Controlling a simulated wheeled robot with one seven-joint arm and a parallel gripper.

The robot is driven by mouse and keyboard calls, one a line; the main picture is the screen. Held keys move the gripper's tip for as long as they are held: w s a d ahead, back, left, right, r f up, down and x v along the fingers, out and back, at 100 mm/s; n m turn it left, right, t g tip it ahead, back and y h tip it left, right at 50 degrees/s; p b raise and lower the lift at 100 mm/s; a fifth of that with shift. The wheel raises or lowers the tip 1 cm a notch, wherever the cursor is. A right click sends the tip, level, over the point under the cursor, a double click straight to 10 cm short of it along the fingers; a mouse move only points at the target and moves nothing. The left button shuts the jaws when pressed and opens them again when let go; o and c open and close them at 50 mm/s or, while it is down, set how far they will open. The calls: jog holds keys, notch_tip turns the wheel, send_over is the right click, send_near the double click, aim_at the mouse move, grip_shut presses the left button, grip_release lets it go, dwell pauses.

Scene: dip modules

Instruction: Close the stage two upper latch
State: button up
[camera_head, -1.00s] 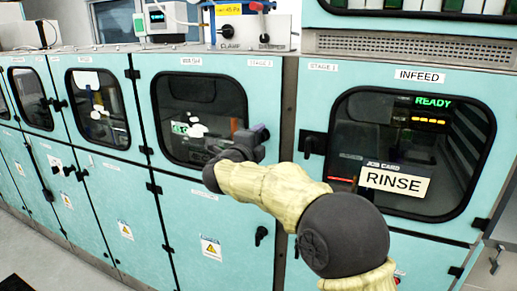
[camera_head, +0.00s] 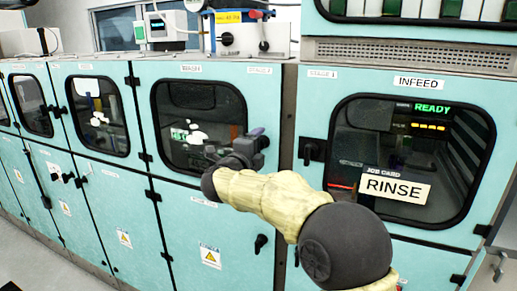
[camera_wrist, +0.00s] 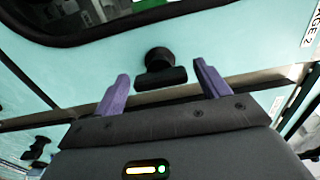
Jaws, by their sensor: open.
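The stage two upper latch is a black round knob with a short bar (camera_wrist: 162,77), on the pale teal door in the wrist view. My gripper (camera_wrist: 160,71) is open, its two purple fingers on either side of the latch in the picture; I cannot tell if they touch it. In the head view my gripper (camera_head: 256,137) is at the right edge of the stage two upper door (camera_head: 173,89), beside its window. My gripper hides the latch there.
A lower door latch (camera_head: 260,243) sits below my arm. The infeed door (camera_head: 328,88) on the right has its own black latch (camera_head: 311,151) and a RINSE card (camera_head: 394,189). Another dark latch (camera_wrist: 37,147) shows at lower left in the wrist view.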

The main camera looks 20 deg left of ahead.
jog(key=s+a+b, duration=0.1)
jog(key=s+b, duration=0.3)
jog(key=s, duration=1.3)
jog(key=shift+a, duration=0.15)
jog(key=w+d+f+n+g+y+p, duration=0.1)
jog(key=w+d+f+n+y+p, duration=0.15)
jog(key=w+d+n+y, duration=0.4)
jog(key=w+d+f+n+g+p, duration=0.2)
jog(key=d+f+n+g, duration=0.2)
jog(key=d+f+n, duration=0.55)
jog(key=s+d+f+n+g+h+p, duration=0.1)
jog(key=s+d+f+g, duration=0.4)
jog(key=s+d, duration=0.5)
jog(key=s+d+f+n+g+h+p, duration=0.2)
jog(key=s+d+f+g+h, duration=0.2)
jog(key=s+d+f, duration=0.3)
jog(key=s+d+g, duration=0.1)
jog(key=s+d, duration=0.2)
jog(key=d, duration=0.4)
jog(key=shift+s+d, duration=0.15)
jog(key=shift+s, duration=0.15)
